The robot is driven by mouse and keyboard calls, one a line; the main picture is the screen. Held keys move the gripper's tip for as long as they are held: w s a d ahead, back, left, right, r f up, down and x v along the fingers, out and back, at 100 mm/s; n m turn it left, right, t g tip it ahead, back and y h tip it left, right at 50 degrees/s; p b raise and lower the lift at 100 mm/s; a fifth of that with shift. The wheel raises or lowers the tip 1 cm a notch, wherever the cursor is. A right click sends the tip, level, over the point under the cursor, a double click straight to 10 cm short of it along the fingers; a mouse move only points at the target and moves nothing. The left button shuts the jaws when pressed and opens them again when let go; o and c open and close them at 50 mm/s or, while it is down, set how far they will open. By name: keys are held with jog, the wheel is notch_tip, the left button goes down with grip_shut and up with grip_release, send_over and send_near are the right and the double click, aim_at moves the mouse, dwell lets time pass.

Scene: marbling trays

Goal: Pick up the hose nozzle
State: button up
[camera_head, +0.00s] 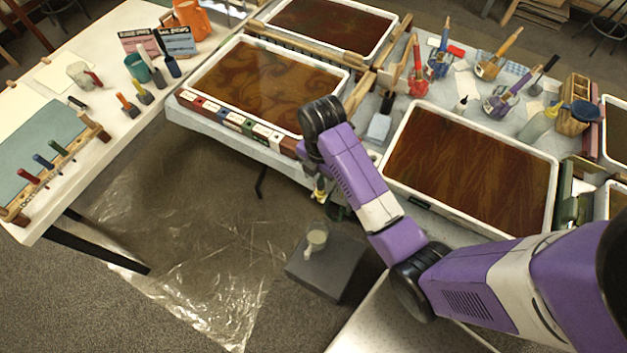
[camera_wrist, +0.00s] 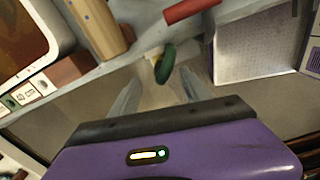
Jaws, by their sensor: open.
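In the wrist view, a dark green rounded piece with a pale part beside it (camera_wrist: 165,63) shows at the table's front edge. It looks like the hose nozzle, but its full shape is not clear. My gripper (camera_wrist: 160,88) has its two grey fingers spread apart, with the green piece beyond the gap between their tips. Nothing is held between them. In the head view, my arm reaches over the gap between two trays, and its links hide most of the gripper. Small yellow and dark green parts show below the wrist there, too small to name surely.
Marbling trays (camera_head: 407,187) stand left and right of my arm. A row of labelled blocks (camera_head: 235,122) lines the left tray's front. A wooden bar (camera_wrist: 97,28) and a red handle (camera_wrist: 190,10) lie near the green piece. A dark grey box (camera_head: 300,262) stands on the floor below.

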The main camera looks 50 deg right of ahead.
aim_at(321, 189)
jog(key=shift+w+d+r, duration=0.1)
jog(key=shift+w+d, duration=0.05)
jog(key=shift+d, duration=0.05)
jog(key=shift+f, duration=0.3)
jog(key=shift+s+d+f+p, duration=0.1)
jog(key=shift+s+f+p, duration=0.1)
jog(key=shift+f, duration=1.55)
jog(key=shift+s+d+f+p, duration=0.1)
jog(key=shift+f+p, duration=0.1)
jog(key=shift+f, duration=1.55)
grip_shut()
